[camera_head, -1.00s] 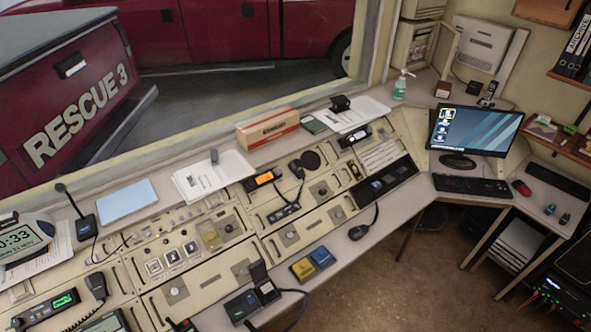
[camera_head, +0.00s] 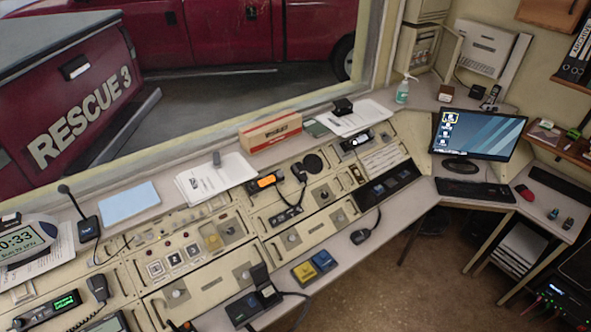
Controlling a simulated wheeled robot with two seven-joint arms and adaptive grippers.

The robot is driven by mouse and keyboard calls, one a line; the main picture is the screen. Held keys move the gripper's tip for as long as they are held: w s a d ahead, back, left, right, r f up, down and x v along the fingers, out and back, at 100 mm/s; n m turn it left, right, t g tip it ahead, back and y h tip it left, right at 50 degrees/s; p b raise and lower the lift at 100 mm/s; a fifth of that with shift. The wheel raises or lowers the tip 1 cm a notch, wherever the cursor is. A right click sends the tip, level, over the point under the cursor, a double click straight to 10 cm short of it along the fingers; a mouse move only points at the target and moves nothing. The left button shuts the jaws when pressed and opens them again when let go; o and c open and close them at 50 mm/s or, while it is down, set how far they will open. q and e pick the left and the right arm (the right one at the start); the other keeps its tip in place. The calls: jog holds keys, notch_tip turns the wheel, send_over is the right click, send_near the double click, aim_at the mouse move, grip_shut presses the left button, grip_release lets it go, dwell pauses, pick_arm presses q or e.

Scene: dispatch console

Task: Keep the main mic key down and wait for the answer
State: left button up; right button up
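A black gooseneck desk microphone (camera_head: 87,228) stands on the ledge at the left, its stalk leaning up and left. It may be the main mic; its key is too small to make out. Another black hand mic with a cord (camera_head: 360,236) lies at the front edge of the console. A third hand mic (camera_head: 98,288) is by the green-lit radio (camera_head: 50,305) at lower left. Neither of my grippers is in view, and nothing is seen pressing any key.
The sloped console (camera_head: 200,285) carries switches and an orange-lit radio (camera_head: 266,181). A yellow pad (camera_head: 304,272) and blue pad (camera_head: 323,261) sit at its front edge, beside a black flap-topped device (camera_head: 265,290). A monitor (camera_head: 475,132) stands right. Brown floor (camera_head: 390,290) is open.

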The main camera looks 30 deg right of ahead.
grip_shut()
